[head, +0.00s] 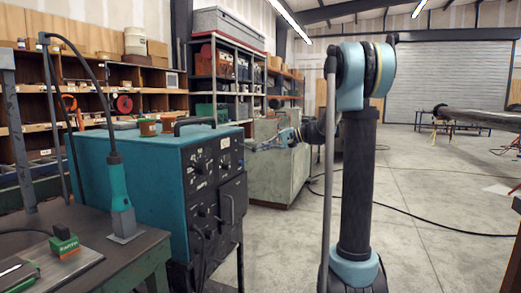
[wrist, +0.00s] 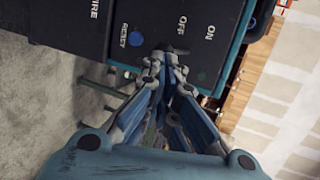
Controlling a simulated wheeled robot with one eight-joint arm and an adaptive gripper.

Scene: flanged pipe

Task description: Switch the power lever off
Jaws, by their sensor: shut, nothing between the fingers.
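The power lever (wrist: 178,50) appears as a small dark shape on the black panel (wrist: 115,18), just beyond my fingertips in the wrist view. It is beside the OFF label, with ON farther right; its exact position is hard to tell. My gripper (wrist: 165,62) is shut and empty, its fingertips at or very near the lever, partly hiding it. I cannot tell whether they touch. In the head view, my gripper (head: 252,147) reaches left toward the upper front of the teal machine (head: 130,160). The lever is too small to make out there.
A blue button (wrist: 135,38) by the RESET label is left of my fingertips. In the head view, a dark workbench (head: 130,255) stands at the front left. A pale green cabinet (head: 275,175) stands behind my gripper. The floor at right is mostly open, with a cable across it.

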